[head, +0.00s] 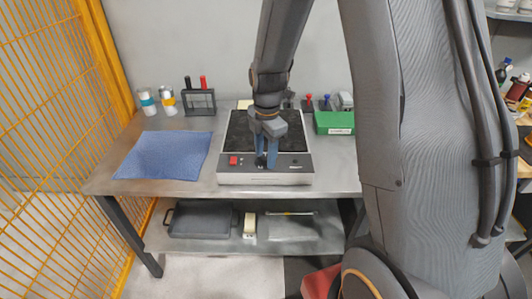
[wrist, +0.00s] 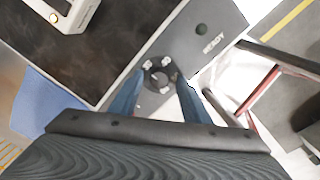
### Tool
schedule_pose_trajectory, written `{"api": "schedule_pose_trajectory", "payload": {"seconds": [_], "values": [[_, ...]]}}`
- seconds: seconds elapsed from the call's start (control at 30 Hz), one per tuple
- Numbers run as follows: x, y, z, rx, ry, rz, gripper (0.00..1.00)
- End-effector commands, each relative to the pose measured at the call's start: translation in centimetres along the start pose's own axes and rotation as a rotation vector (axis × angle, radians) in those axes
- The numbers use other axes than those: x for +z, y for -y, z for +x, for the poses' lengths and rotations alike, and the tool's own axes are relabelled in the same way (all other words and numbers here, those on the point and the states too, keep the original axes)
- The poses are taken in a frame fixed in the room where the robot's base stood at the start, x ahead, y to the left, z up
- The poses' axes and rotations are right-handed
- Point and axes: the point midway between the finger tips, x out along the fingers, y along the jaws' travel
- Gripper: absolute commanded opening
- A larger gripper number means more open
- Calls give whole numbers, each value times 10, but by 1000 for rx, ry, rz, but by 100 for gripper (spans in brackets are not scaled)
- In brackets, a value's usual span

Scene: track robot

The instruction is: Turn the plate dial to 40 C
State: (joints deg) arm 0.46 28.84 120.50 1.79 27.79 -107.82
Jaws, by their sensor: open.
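The plate (head: 238,128) is a flat device with a dark top and a pale front panel on the metal bench. It also fills the upper left of the wrist view (wrist: 100,55). Its dial (wrist: 158,76) is a dark round knob with pale marks on the front panel. My gripper (head: 266,163) is over the panel, fingers pointing down. In the wrist view, the open blue fingers (wrist: 157,80) stand on either side of the dial. I cannot tell whether they touch it. The dial's setting is not readable.
A red switch (head: 233,160) is on the panel's left. A dark round spot (wrist: 200,29) sits beside the word READY. A blue mat (head: 165,155) lies left of the plate, a green box (head: 334,122) right. A pale object (wrist: 78,14) is on the plate top.

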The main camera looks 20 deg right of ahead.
Motion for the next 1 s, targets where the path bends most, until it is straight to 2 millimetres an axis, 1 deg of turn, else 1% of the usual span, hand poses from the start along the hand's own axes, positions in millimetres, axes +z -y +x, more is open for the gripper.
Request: {"api": "schedule_pose_trajectory", "payload": {"seconds": [0.03, 0.17, 0.2, 0.27, 0.3, 0.5, 0.67, 0.87, 1.0], "values": [[0, 0, 0, 0, 0, 0, 43], [0, 0, 0, 0, 0, 0, 21], [0, 0, 0, 0, 0, 1, 14], [0, 0, 0, 0, 0, 1, 4], [0, 0, 0, 0, 0, 1, 2], [0, 1, 0, -1, 0, 13, 2], [0, 1, -1, -2, 3, 64, 2], [0, 0, -2, -2, 10, 192, 2], [0, 1, -2, -2, 17, 316, 2]]}}
